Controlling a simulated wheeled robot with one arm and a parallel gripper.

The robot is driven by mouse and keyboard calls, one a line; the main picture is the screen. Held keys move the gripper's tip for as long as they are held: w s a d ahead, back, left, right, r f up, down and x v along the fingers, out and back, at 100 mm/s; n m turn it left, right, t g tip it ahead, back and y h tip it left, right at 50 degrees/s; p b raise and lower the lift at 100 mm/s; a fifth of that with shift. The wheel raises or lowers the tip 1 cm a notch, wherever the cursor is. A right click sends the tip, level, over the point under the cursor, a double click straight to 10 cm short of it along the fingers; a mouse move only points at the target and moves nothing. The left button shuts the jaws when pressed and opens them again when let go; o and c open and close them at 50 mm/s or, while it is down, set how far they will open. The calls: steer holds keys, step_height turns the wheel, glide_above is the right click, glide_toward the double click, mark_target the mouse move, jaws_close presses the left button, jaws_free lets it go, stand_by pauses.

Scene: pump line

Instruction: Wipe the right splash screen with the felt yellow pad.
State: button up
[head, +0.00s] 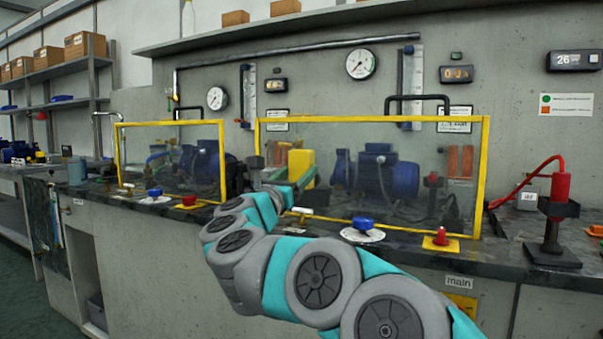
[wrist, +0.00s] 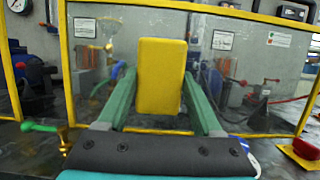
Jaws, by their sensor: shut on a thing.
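The right splash screen (head: 400,150) is a clear, cloudy-looking pane in a yellow frame on the dark counter. It also shows behind the pad in the wrist view (wrist: 100,60). My gripper (head: 304,176) has green fingers and is shut on the felt yellow pad (head: 301,160). In the wrist view the pad (wrist: 162,75) stands upright between the fingertips, facing the pane. The pad is at the left part of the right screen, inside its frame outline. I cannot tell whether it touches the pane.
The left splash screen (head: 170,160) stands beside it. Blue valve knobs (head: 363,224) and a red button on a yellow plate (head: 441,239) sit along the counter front. A red device with a hose (head: 559,200) stands at the right. Pumps stand behind the panes.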

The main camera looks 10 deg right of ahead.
mark_target(318, 163)
steer(key=shift+w+d+r+p, duration=0.1)
steer(key=shift+w+d+p, duration=0.25)
steer(key=shift+w+d, duration=0.4)
steer(key=shift+w+d+p, duration=0.35)
steer(key=shift+w+d, duration=0.15)
steer(key=shift+w, duration=0.45)
steer(key=shift+w+d, duration=0.4)
steer(key=shift+w, duration=0.2)
steer(key=shift+w+d, duration=0.45)
steer(key=shift+w, duration=0.15)
steer(key=shift+d+b, duration=0.1)
steer(key=shift+b, duration=0.2)
